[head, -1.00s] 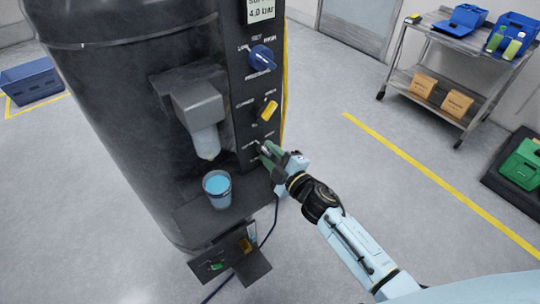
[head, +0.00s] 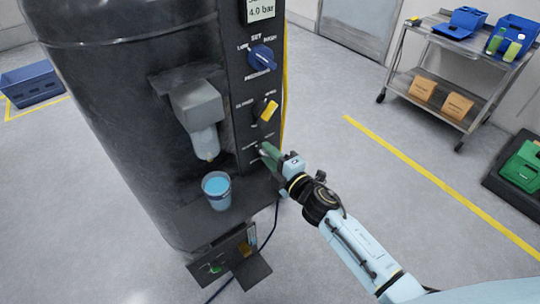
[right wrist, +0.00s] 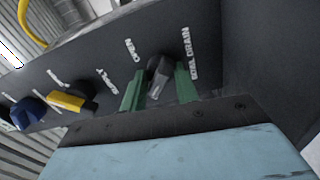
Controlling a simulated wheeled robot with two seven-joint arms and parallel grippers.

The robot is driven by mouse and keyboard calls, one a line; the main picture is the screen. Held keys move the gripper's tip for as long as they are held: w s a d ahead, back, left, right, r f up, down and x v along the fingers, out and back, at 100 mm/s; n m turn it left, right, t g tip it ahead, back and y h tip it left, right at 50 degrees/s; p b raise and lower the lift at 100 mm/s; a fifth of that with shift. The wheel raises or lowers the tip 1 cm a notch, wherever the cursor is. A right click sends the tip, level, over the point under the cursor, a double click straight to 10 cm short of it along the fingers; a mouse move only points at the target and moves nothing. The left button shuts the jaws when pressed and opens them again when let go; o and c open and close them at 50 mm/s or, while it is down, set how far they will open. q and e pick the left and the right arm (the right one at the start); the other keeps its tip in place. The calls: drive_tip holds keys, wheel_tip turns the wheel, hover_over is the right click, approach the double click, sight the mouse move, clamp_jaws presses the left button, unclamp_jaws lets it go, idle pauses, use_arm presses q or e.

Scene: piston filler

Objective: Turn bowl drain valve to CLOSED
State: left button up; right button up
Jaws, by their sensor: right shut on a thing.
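The bowl drain valve has a dark grey handle (right wrist: 160,76) on the black control panel, beside the lettering "BOWL DRAIN" and "OPEN" in the right wrist view. My right gripper (right wrist: 159,88) has its green fingers on either side of this handle, shut on it. In the head view my right gripper (head: 268,152) reaches the lower part of the panel from the right and mostly hides the handle. I cannot read which marking the handle points to. My left gripper is not in view.
Above the valve are a yellow supply handle (head: 269,111) and a blue selector knob (head: 262,57). A cup of blue liquid (head: 217,190) stands under the filler nozzle (head: 204,140), left of my gripper. Open floor lies to the right, before a cart (head: 440,98).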

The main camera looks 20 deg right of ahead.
drive_tip(key=o, duration=1)
drive_tip(key=shift+s, duration=0.1)
drive_tip(key=v, duration=1.3)
drive_tip(key=shift+s+d, duration=0.1)
drive_tip(key=shift+s, duration=0.05)
